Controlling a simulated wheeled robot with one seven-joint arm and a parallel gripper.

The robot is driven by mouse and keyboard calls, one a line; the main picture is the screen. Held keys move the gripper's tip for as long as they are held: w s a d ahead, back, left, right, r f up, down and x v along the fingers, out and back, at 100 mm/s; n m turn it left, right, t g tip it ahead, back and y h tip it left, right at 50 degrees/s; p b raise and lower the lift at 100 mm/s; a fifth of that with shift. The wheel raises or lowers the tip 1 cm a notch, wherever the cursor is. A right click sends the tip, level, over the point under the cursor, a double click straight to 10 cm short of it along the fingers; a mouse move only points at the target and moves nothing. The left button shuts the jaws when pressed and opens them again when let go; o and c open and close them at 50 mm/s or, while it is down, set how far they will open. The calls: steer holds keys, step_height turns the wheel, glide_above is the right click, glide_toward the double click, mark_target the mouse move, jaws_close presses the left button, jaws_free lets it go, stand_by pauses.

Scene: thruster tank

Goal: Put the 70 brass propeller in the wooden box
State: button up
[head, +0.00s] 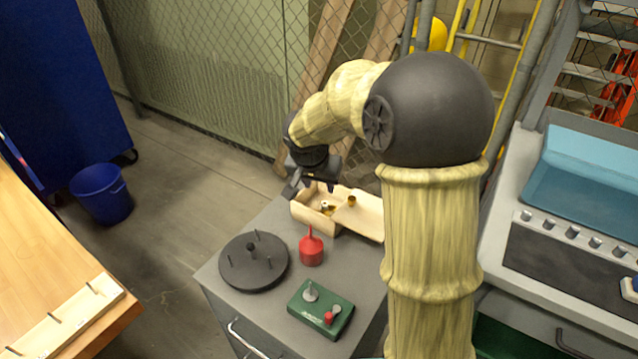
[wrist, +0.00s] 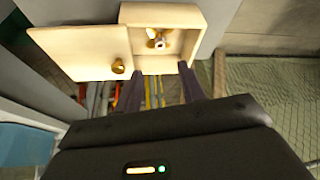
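The wooden box (head: 309,217) stands open at the back of the grey cabinet top; it also shows in the wrist view (wrist: 197,18). Its pale lid (head: 368,217), with a brass knob (head: 351,201), is beside the opening on the right in the head view and on the left in the wrist view (wrist: 85,45). A brass propeller (wrist: 157,40) with a pale hub lies inside the box; I cannot read any number on it. My gripper (head: 297,190) is above the box's left end. Its two dark fingers (wrist: 160,88) are apart with nothing between them.
A red oil-can shape (head: 311,248), a black disc with pegs (head: 253,264) and a green block with knobs (head: 320,309) stand on the cabinet near the box. A wooden pegged board (head: 70,322) lies on the left bench. A blue bin (head: 101,194) stands on the floor.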

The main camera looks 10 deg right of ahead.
stand_by(0.3)
steer(key=s+d+f+n+y, duration=0.1)
steer(key=s+f+n, duration=0.1)
steer(key=s, duration=0.8)
steer(key=s+d+f+n+g+y, duration=0.1)
steer(key=s+f+n, duration=0.2)
steer(key=s, duration=0.7)
steer(key=shift+s+d+f+n+g, duration=0.2)
steer(key=shift+d+n+g, duration=0.1)
steer(key=shift+n, duration=0.1)
steer(key=shift+w, duration=0.15)
